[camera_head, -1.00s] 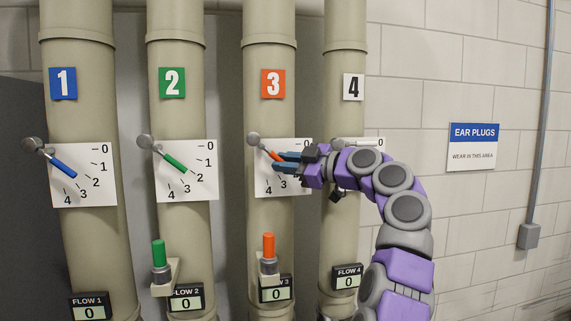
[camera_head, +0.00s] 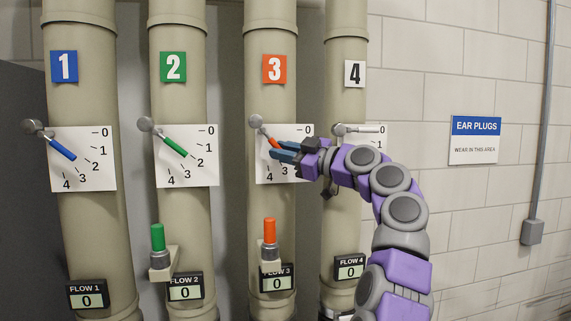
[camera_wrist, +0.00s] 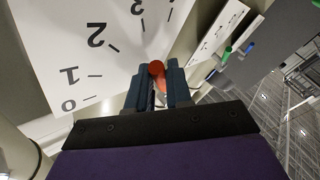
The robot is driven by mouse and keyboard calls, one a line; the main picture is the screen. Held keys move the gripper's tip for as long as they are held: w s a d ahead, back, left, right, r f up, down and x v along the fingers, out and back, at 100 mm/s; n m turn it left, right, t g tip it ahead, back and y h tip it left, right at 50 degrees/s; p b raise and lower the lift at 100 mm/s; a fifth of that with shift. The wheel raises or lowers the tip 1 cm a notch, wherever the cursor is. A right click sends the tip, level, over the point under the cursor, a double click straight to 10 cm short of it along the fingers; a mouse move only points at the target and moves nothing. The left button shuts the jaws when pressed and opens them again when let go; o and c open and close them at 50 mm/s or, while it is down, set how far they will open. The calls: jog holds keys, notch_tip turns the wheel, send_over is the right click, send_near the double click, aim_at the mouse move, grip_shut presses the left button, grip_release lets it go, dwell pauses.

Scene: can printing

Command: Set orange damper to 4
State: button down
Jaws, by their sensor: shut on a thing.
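The orange damper handle (camera_head: 272,142) hangs from a grey pivot on the pipe marked with an orange 3. It slants down to the right over a white dial card (camera_head: 264,170). My gripper (camera_head: 281,151) is shut on the lower part of the handle, with its blue fingers on either side. In the wrist view the red-orange handle end (camera_wrist: 156,70) sits between the two fingertips (camera_wrist: 157,80). The fingers and arm hide part of the dial. The 3 and 4 marks show just below the fingers, and the 0 shows above them.
The blue damper handle (camera_head: 61,148), green damper handle (camera_head: 175,147) and white damper handle (camera_head: 369,129) are on neighbouring pipes. An orange-topped knob (camera_head: 269,231) stands below the orange dial. The FLOW 3 display (camera_head: 277,282) reads 0.

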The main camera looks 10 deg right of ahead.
jog(key=a+m+t+b, duration=0.1)
jog(key=b, duration=0.2)
jog(key=a+f+m+t+b, duration=0.1)
jog(key=m+b, duration=0.1)
jog(key=b, duration=0.1)
jog(key=f+m+t+b, duration=0.1)
jog(key=m+t+b, duration=0.1)
jog(key=b, duration=0.1)
jog(key=shift+a+y, duration=0.4)
jog(key=shift+a+m+t+b, duration=0.15)
jog(key=shift+m+t+b, duration=0.15)
jog(key=shift+m+b, duration=0.35)
jog(key=shift+r, duration=0.1)
jog(key=c, duration=1.1)
grip_release()
